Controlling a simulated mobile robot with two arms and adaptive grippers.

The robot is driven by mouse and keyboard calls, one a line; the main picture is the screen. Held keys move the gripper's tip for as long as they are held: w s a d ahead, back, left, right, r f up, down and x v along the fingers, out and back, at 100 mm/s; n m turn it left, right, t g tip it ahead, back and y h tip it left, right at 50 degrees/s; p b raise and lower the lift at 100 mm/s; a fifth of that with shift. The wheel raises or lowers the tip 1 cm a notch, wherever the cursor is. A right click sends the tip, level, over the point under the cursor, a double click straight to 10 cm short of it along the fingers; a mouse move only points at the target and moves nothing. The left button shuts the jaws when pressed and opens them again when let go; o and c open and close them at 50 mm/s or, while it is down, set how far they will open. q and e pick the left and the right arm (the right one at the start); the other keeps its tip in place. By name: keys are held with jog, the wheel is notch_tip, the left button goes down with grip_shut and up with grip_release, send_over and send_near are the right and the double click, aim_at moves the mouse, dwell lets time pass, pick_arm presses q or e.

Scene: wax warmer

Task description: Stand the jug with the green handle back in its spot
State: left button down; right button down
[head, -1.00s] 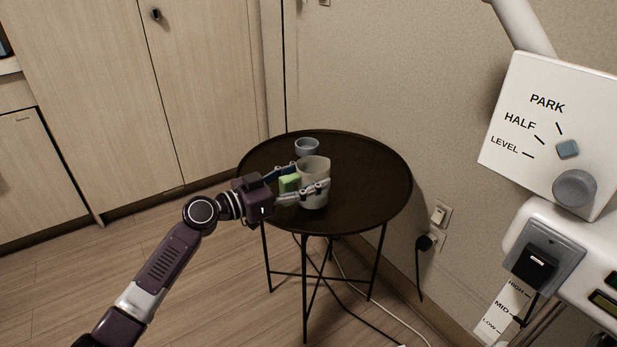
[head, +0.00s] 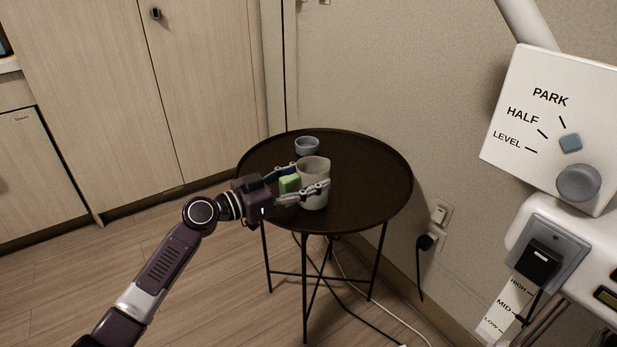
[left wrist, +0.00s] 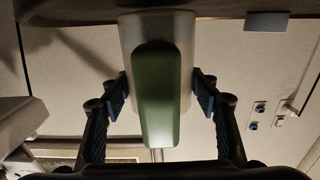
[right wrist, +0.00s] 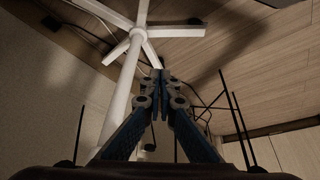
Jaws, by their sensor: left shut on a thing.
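The pale jug (head: 314,172) with the green handle (head: 289,184) stands upright on the dark round table (head: 375,190), near its front left; I cannot tell whether its base bears fully on the top. My left gripper (head: 306,182) reaches in from the left and is shut on the jug, one finger on each side, with the handle between them. In the left wrist view the jug (left wrist: 185,30) appears upside down, its green handle (left wrist: 155,95) facing the camera. My right gripper (right wrist: 163,78) shows only in the right wrist view, fingers together and empty.
A small blue-grey bowl (head: 307,146) stands just behind the jug. The table's right side is clear. A plug and cable (head: 424,243) are by the wall.

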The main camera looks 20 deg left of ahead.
aim_at(281, 189)
pick_arm(q)
jog(key=shift+f+b, duration=0.3)
jog(key=shift+b, duration=0.1)
dwell(0.4)
jog(key=c, duration=0.6)
grip_release()
jog(key=shift+c, duration=0.2)
jog(key=shift+f, duration=0.1)
jog(key=shift+s+a, duration=0.1)
jog(key=shift+b+v, duration=1.85)
jog(key=shift+v, duration=2)
jog(key=v, duration=1.2)
